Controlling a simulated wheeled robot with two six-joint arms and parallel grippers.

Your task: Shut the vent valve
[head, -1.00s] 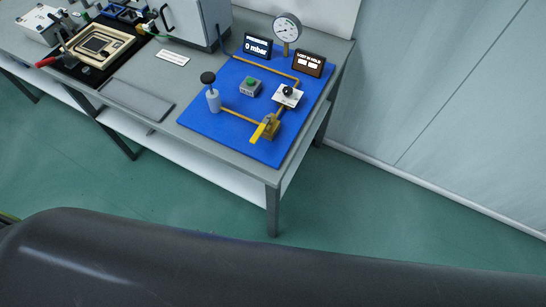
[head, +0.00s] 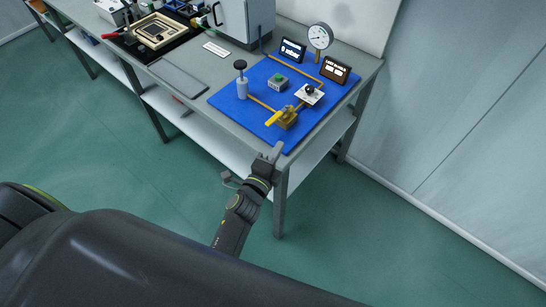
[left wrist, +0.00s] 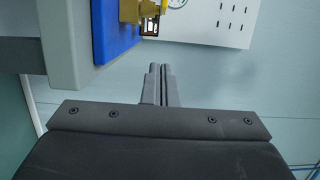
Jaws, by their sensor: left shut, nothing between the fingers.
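A brass valve (head: 288,118) with a yellow lever (head: 274,117) sits near the front edge of the blue panel (head: 230,103). A yellow pipe joins it to a grey cylinder with a black knob (head: 241,80). My left gripper (head: 278,148) is just off the bench's front edge, in front of the valve and apart from it. In the left wrist view, its fingers (left wrist: 161,70) are together and empty. Part of the brass valve (left wrist: 130,10) shows at the top of that view. My right gripper is not in view.
On the panel are a green button box (head: 278,82), a white plate with a black knob (head: 309,94), a dial gauge (head: 319,38) and two dark displays. A grey box (head: 240,20) stands behind. The floor before the bench is clear.

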